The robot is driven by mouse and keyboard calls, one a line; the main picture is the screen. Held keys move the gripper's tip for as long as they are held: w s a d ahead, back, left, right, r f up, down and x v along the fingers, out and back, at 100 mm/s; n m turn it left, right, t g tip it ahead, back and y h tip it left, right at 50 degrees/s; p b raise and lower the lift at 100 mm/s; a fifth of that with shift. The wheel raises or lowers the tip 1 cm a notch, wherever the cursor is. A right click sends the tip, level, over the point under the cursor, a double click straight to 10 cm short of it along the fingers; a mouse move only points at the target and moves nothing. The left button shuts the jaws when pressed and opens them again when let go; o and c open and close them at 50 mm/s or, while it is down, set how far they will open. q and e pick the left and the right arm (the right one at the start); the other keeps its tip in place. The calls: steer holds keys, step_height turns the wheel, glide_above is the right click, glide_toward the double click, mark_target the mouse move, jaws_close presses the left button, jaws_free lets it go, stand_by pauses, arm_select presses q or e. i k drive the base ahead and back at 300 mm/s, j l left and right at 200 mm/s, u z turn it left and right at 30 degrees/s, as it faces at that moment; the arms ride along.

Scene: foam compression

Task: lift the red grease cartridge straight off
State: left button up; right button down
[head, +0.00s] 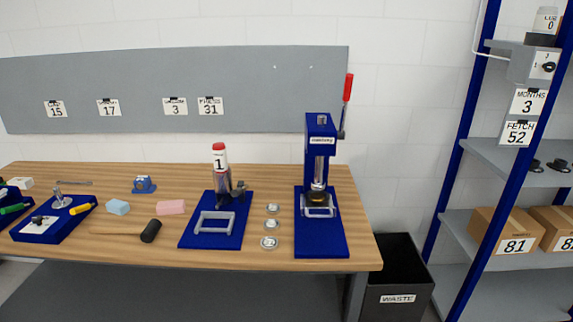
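A cartridge with a red cap and a white band marked 1 (219,158) stands upright at the back of a blue base plate (205,240) on the bench. Its lower part is grey or metallic, and a dark fitting (239,189) sits beside it at the right. I cannot tell how the cartridge is held at its foot. Neither of my grippers shows in the head view.
A blue press (321,150) with a red-handled lever stands to the right, with several small round metal pieces (270,225) between. A black waste bin (397,270) stands beyond the wooden bench (285,180).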

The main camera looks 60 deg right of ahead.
mark_target(220, 152)
steer(key=z, duration=1.75)
steer(key=i+j, duration=0.15)
steer(key=j, duration=0.15)
